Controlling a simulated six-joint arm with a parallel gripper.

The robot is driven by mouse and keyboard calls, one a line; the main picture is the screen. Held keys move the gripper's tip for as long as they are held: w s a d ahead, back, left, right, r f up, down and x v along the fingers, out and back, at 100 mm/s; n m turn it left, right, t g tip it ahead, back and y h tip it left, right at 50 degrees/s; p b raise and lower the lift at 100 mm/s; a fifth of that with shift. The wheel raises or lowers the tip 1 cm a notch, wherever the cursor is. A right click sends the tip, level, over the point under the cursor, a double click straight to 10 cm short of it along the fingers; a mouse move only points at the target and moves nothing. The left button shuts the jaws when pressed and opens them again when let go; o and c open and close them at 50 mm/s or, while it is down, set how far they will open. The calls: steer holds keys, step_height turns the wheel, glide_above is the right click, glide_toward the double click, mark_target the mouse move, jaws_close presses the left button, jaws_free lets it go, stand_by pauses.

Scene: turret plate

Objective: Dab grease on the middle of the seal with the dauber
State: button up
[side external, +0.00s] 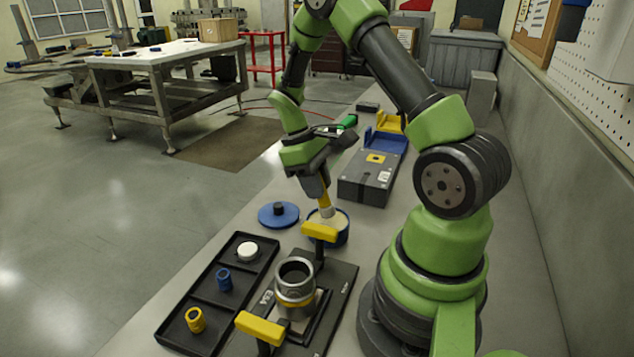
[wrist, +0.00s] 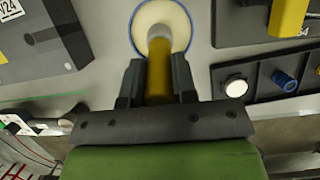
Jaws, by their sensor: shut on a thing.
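My gripper (side external: 318,185) is shut on the yellow handle of the dauber (side external: 325,199), which points down with its pale tip at the mouth of a blue tub of cream-coloured grease (side external: 343,237). In the wrist view, the dauber (wrist: 159,78) sits between the two dark fingers of my gripper (wrist: 157,85), its tip over the grease in the tub (wrist: 178,14). I cannot tell whether the tip touches the grease. A grey cylinder (side external: 295,290) with a dark open top stands on a black plate, nearer the camera. I cannot make out which part is the seal.
Two yellow-handled clamps (side external: 260,328) flank the cylinder. A black tray (side external: 215,300) holds a white round piece, a blue ring and a yellow ring. A blue lid (side external: 278,214) lies left of the tub. A grey box (side external: 370,180) stands behind, with a blue holder (side external: 386,140) beyond.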

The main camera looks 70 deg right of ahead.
steer(key=shift+f, duration=0.65)
stand_by(1.4)
steer(key=shift+r, duration=0.1)
steer(key=shift+r, duration=3.45)
steer(key=w+a+r, duration=0.1)
steer(key=w+a, duration=0.2)
steer(key=a, duration=0.4)
steer(key=w+a+r, duration=0.2)
steer(key=a, duration=0.6)
steer(key=w+d+f+t, duration=0.2)
steer(key=w+f+t, duration=0.2)
steer(key=w, duration=0.2)
steer(key=shift+w+d+f, duration=0.15)
steer(key=shift+d+f, duration=0.05)
steer(key=shift+d, duration=0.2)
